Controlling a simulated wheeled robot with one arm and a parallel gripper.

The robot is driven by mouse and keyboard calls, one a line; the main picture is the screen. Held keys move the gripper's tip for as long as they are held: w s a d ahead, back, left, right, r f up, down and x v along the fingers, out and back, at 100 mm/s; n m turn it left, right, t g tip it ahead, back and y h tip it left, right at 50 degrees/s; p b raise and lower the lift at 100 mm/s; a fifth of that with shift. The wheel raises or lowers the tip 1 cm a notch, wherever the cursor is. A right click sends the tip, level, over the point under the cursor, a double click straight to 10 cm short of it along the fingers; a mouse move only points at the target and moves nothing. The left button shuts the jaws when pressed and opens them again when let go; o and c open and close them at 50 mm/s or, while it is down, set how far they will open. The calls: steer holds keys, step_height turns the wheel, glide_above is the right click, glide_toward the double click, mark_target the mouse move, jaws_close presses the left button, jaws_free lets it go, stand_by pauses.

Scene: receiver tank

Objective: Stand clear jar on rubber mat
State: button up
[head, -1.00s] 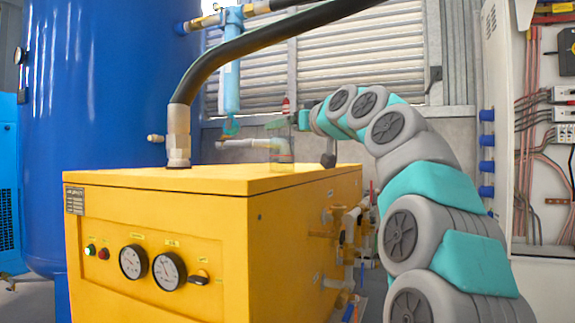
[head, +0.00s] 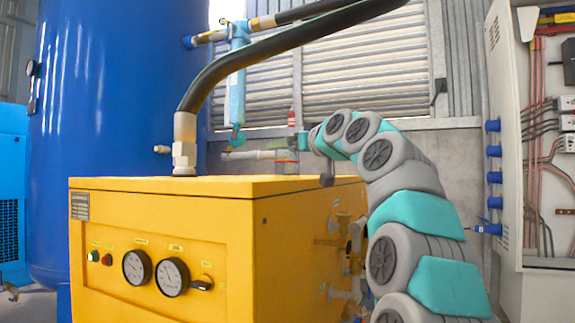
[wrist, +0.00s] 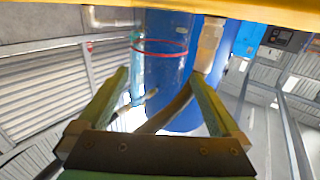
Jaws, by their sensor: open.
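The clear jar (head: 287,162) is faint and see-through on the far part of the yellow cabinet top in the head view, and looks upright. In the wrist view a thin red ring (wrist: 160,41), apparently part of the jar, shows beyond and between my fingertips. My gripper (wrist: 160,73) is open, its two green fingers apart. In the head view my gripper (head: 301,143) is at the jar, coming from the right; whether it touches the jar I cannot tell. I cannot make out a rubber mat in either view.
The yellow cabinet (head: 160,235) has gauges on its front and pipes on its right side. A thick black hose (head: 235,65) rises from its top, left of the jar. A blue tank (head: 110,130) stands behind left, and an open electrical panel (head: 540,130) at right.

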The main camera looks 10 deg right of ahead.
mark_target(282, 150)
steer(key=shift+d+p+x, duration=0.1)
steer(key=shift+p+x, duration=0.3)
steer(key=shift+x, duration=0.7)
steer(key=shift+d+p+x, duration=0.15)
steer(key=shift+p+x, duration=0.25)
steer(key=shift+x, duration=0.7)
steer(key=shift+w+a+f, duration=0.15)
steer(key=shift+w+f, duration=0.05)
steer(key=shift+w, duration=0.25)
steer(key=c, duration=1.5)
steer(key=shift+r, duration=0.1)
steer(key=s+d+r, duration=0.1)
steer(key=s+d, duration=0.2)
steer(key=s, duration=0.1)
steer(key=s+d+r, duration=0.2)
steer(key=s+d, duration=0.1)
steer(key=s, duration=0.2)
steer(key=s+d+r+b, duration=0.1)
steer(key=s+d+r, duration=0.1)
steer(key=s+d, duration=0.1)
steer(key=shift+s, duration=0.7)
